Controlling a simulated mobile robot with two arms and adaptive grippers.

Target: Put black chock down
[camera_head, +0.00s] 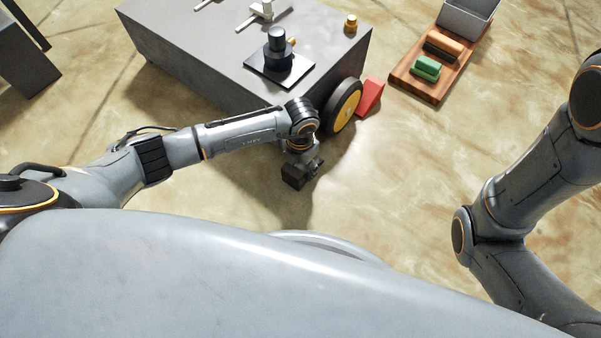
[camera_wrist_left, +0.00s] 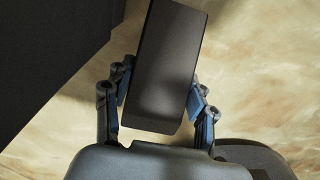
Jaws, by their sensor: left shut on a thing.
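The black chock (camera_wrist_left: 163,70) is a dark block. In the left wrist view it sits between the two fingers of my left gripper (camera_wrist_left: 160,95), tilted slightly. In the head view the left gripper (camera_head: 302,166) points down beside the grey cart, with the chock (camera_head: 295,177) at its tip. The chock appears above the floor, though its exact height is hard to tell. My right gripper is outside the head view; only parts of the right arm show.
The grey cart (camera_head: 180,50) has a yellow-hubbed wheel (camera_head: 344,106) with a red chock (camera_head: 370,97) against its right side. A wooden tray (camera_head: 402,82) with green (camera_head: 427,68) and orange-brown (camera_head: 444,45) blocks lies at right. Floor near the gripper is clear.

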